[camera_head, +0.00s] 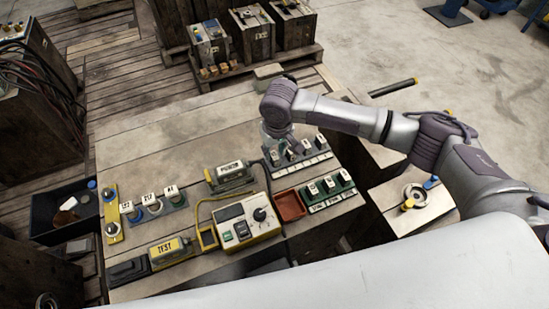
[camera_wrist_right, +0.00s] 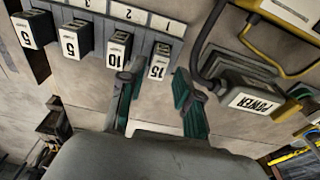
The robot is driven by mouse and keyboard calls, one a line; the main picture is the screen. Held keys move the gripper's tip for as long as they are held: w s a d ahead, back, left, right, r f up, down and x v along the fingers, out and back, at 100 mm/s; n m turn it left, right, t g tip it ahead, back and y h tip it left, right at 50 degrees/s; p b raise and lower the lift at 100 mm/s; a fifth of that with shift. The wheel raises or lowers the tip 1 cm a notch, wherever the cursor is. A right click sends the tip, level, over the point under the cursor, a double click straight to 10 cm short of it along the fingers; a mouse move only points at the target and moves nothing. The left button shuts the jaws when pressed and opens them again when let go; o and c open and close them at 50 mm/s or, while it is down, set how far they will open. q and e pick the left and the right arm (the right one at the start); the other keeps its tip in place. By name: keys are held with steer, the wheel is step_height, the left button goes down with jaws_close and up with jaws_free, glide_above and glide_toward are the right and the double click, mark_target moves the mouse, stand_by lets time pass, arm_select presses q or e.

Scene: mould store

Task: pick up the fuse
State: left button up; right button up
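Several dark fuses with white number labels stand in a row in a grey rack (camera_wrist_right: 95,18) in the right wrist view. The fuse labelled 15 (camera_wrist_right: 159,62) is at the row's right end, beside the fuse labelled 10 (camera_wrist_right: 117,48). My right gripper (camera_wrist_right: 158,82) is open, with its teal fingertips on either side of the 15 fuse's lower end; I cannot tell whether they touch it. In the head view my right gripper (camera_head: 275,137) is over the left end of the grey rack (camera_head: 305,163), partly hiding it. My left gripper is not in view.
A green rack (camera_head: 330,202) with more fuses and a red tray (camera_head: 290,206) stand nearer. A yellow-framed tester (camera_head: 245,222), a POWER block (camera_head: 230,173) and a yellow TEST block (camera_head: 170,251) share the bench.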

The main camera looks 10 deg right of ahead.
mark_target(275, 155)
steer(key=f, duration=0.3)
steer(key=shift+w+f, duration=0.3)
steer(key=shift+f, duration=0.05)
jaws_close()
steer(key=shift+r, duration=0.15)
